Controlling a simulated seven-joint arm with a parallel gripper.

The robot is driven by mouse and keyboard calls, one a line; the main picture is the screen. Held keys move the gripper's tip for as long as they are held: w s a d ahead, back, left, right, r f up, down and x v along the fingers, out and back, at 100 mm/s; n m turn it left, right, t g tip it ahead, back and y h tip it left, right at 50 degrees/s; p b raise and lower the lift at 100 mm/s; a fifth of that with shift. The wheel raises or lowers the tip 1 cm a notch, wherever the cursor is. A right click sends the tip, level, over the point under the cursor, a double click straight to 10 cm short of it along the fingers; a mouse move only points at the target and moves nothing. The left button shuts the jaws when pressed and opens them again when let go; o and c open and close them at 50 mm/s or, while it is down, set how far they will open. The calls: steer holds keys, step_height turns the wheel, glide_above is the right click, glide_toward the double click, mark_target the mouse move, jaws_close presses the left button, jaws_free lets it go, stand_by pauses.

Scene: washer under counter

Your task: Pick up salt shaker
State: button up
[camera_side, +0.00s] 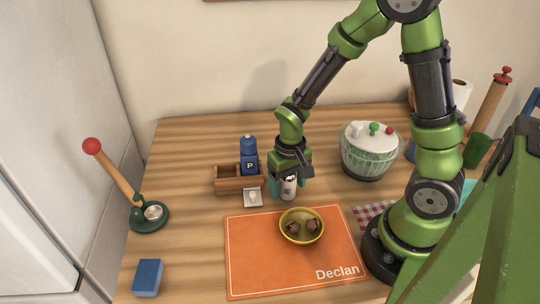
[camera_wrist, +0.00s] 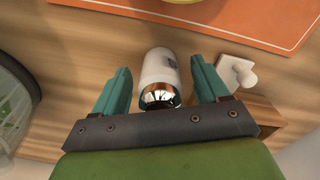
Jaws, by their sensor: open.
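The salt shaker (camera_side: 288,188) is a white cylinder with a shiny metal top and stands on the wooden counter behind the orange placemat. In the wrist view the salt shaker (camera_wrist: 161,75) lies between the two teal fingers, with its metal top nearest my gripper. My gripper (camera_side: 288,182) is open and low around the shaker. The wrist view shows my gripper (camera_wrist: 161,88) with a gap on each side of the shaker. Part of the shaker is hidden by a finger in the side view.
A wooden caddy (camera_side: 228,185) with a blue pepper mill (camera_side: 249,155) stands just left of my gripper. A small white piece (camera_side: 252,197) is in front of it. A yellow bowl (camera_side: 301,226) sits on the orange placemat (camera_side: 255,265). A lidded glass bowl (camera_side: 368,158) stands at right.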

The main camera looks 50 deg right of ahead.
steer(key=shift+f, duration=0.45)
steer(key=shift+c, duration=0.3)
